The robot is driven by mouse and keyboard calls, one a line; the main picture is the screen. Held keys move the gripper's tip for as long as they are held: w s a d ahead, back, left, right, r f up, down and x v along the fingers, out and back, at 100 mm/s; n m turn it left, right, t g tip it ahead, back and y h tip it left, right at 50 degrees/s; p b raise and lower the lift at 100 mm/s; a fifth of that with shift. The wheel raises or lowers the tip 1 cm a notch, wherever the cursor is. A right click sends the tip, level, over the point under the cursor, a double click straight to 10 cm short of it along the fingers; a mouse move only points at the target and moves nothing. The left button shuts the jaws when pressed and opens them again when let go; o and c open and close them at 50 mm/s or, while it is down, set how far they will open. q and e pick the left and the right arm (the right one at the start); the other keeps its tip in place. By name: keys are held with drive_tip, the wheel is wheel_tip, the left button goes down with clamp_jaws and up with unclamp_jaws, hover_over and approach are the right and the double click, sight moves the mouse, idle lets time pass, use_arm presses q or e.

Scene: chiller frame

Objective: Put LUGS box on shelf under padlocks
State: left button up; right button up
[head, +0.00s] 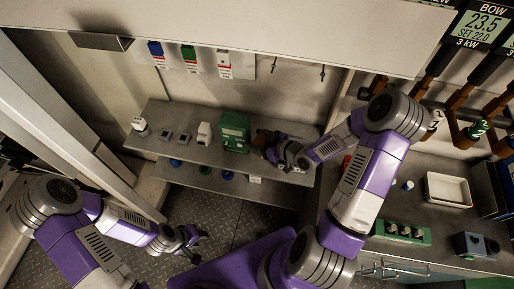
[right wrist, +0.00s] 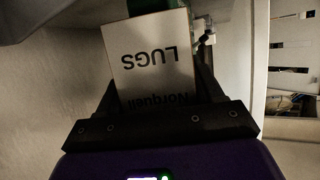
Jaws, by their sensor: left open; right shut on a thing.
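The LUGS box (right wrist: 150,62) has a pale face with upside-down "LUGS" and "Norquell" lettering in the right wrist view. It sits between the fingers of my right gripper (right wrist: 160,95), which is shut on it. In the head view my right gripper (head: 271,147) is at the upper shelf (head: 170,119), just right of a green box (head: 235,131); I cannot make out the LUGS box clearly there. The padlocks, blue (head: 155,48), green (head: 188,54) and white (head: 223,59), hang with tags on the wall above the shelf. My left gripper (head: 190,240) is open and empty, low over the floor.
The upper shelf also holds a white item (head: 204,133), small grey pieces (head: 174,137) and a round white item (head: 139,125). A lower shelf (head: 195,177) holds several small items. On the right are a counter with a white tray (head: 447,189) and a green block (head: 401,232).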

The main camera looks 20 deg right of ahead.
drive_tip(key=shift+f+b, duration=0.35)
drive_tip(key=shift+f, duration=1.8)
drive_tip(key=shift+f, duration=0.15)
drive_tip(key=o, duration=1.2)
drive_tip(key=shift+r, duration=0.2)
drive_tip(key=p+v, duration=0.1)
drive_tip(key=v, duration=1.1)
